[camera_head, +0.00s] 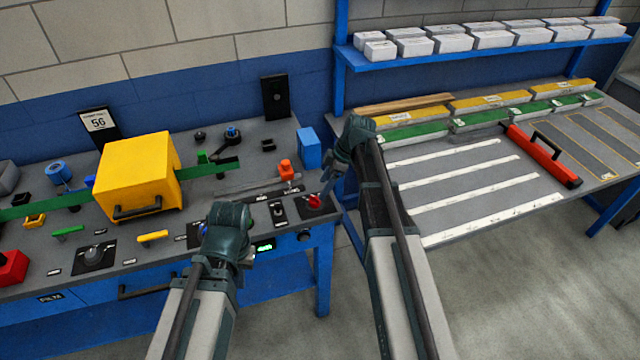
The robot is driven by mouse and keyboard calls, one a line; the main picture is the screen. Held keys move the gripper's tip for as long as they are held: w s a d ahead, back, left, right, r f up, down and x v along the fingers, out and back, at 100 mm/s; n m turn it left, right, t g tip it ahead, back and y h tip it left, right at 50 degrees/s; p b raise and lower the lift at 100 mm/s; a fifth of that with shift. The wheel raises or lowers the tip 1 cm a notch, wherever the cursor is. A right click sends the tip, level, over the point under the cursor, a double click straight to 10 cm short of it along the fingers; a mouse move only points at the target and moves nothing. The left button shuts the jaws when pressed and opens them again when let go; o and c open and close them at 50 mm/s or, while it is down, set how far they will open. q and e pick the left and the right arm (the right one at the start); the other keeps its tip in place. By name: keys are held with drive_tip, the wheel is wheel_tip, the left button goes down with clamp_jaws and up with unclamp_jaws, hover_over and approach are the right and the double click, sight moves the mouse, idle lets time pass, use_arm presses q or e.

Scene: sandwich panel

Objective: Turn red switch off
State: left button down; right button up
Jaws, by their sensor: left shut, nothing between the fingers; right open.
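The red switch (315,200) is a small red knob on a black plate near the right front corner of the grey workbench panel. My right gripper (328,188) is just above and right of it, pointing down; its fingers are small and dark, and I cannot tell whether they touch the knob. It is open. My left gripper (205,232) is over the front of the panel, left of the red switch and well apart from it. It is shut with nothing in it, and its fingers are mostly hidden by my wrist.
A black rocker switch (278,211) and an orange-red button (287,170) are close to the red switch. A yellow box (138,175) stands over a green strip at left. A blue block (308,148) is behind.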

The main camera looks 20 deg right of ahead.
drive_tip(key=p+v, duration=0.5)
drive_tip(key=v, duration=0.2)
drive_tip(key=shift+r, duration=0.1)
drive_tip(key=s+a+f+m+g+h, duration=0.1)
drive_tip(key=s+a+m+h, duration=0.4)
drive_tip(key=s+a+m, duration=0.5)
drive_tip(key=s+a, duration=0.9)
drive_tip(key=s, duration=0.3)
drive_tip(key=shift+s+f+g+h, duration=0.2)
drive_tip(key=shift+f+g+h, duration=0.05)
drive_tip(key=shift+g+h, duration=0.15)
drive_tip(key=shift+c, duration=0.2)
